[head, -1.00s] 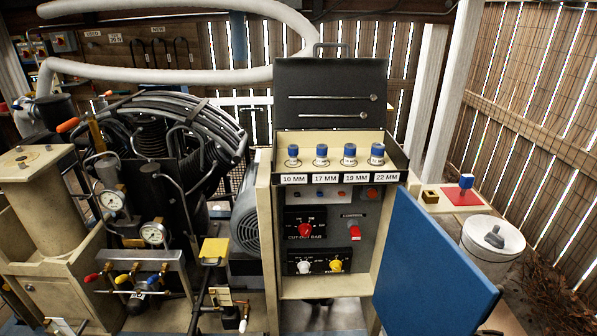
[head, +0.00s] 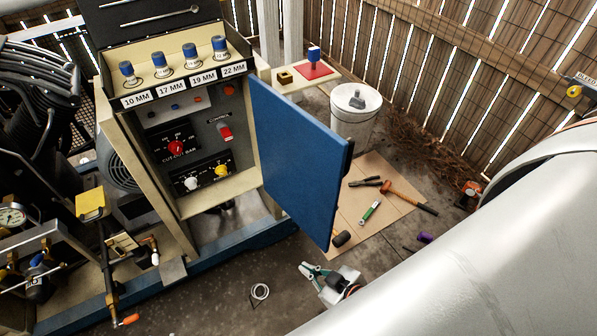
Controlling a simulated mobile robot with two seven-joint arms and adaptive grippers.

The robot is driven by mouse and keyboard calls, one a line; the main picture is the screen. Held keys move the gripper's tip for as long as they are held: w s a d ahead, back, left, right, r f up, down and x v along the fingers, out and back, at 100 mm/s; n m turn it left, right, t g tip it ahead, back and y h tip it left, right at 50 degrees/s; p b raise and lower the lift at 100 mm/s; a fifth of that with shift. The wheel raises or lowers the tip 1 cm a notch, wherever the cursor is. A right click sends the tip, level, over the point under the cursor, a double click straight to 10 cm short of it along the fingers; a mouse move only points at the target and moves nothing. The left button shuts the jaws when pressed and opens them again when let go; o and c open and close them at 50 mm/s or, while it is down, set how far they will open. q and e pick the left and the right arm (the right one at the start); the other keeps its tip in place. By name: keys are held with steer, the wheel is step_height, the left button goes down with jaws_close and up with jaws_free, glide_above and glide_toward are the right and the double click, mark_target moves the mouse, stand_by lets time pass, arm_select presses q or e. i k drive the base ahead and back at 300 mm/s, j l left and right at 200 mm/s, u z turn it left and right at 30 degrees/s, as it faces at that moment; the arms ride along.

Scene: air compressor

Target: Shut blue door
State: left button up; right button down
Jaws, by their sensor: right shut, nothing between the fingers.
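The blue door (head: 303,160) stands open on the right side of the beige control cabinet (head: 157,190). It swings out from the cabinet's right edge toward me, so the panel with its knobs is uncovered. My right gripper (head: 308,271) is low in the picture, below the door's lower corner and apart from it in the picture. Its greenish fingers point left, and it is shut and empty. How far it is from the door in depth is hard to tell. My left gripper is out of view.
Tools lie on a cardboard sheet (head: 384,220) on the floor behind the door. A white bucket (head: 353,118) stands beyond it. A large pale curved surface hides the lower right.

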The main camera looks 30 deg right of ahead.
mark_target(304, 163)
steer(key=l+u, duration=0.25)
steer(key=l, duration=0.65)
steer(key=l+u, duration=0.4)
steer(key=l, duration=0.6)
steer(key=k+l+u, duration=0.1)
steer(key=l+u, duration=0.25)
steer(key=l, duration=0.6)
